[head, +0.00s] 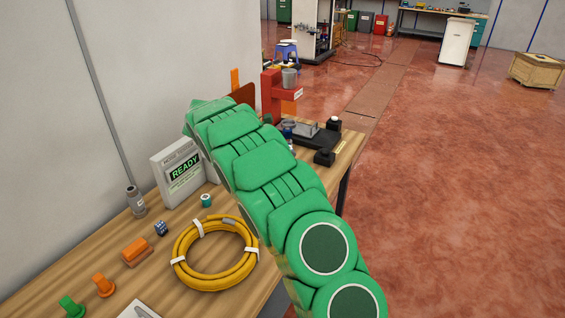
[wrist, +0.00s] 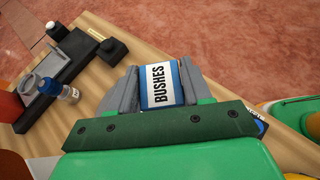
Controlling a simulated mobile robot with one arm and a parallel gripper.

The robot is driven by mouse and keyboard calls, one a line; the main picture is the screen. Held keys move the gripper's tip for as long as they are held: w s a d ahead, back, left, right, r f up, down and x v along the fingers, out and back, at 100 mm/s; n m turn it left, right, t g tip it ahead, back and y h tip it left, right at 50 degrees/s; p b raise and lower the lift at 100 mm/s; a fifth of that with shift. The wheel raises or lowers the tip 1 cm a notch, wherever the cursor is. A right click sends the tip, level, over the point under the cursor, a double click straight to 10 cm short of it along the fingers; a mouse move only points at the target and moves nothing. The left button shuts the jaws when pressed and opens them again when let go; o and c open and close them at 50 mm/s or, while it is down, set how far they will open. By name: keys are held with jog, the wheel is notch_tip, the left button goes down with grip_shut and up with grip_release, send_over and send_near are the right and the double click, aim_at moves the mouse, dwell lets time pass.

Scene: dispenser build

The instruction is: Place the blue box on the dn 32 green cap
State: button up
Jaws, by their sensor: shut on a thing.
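In the wrist view, my gripper (wrist: 159,68) is shut on a blue box (wrist: 161,88) with a white label reading "BUSHES". The box sits between the two grey fingers, over the wooden table. In the head view, the gripper and the box are hidden behind my green arm. A green cap-like piece (head: 72,307) stands at the bottom left of the table, apart from the arm. No "dn 32" marking is readable on it.
Orange pieces (head: 104,285), a dark blue cube (head: 160,228), a teal-and-white roll (head: 206,200) and a yellow hose coil (head: 187,265) lie on the table (head: 70,265). A "READY" unit (head: 168,188) stands by the wall. A red stand (head: 270,97) and dark fixture (head: 324,157) are at the far end.

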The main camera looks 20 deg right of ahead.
jog(key=shift+w+f, duration=0.2)
jog(key=shift+w, duration=0.3)
jog(key=shift+w+d+f, duration=0.2)
jog(key=shift+w+f, duration=1.05)
jog(key=shift+f, duration=0.25)
jog(key=shift+w+d+f, duration=0.15)
jog(key=shift+w+f, duration=1.05)
jog(key=shift+f, duration=1.8)
jog(key=o, duration=1.1)
jog(key=shift+f, duration=0.1)
jog(key=v, duration=1.2)
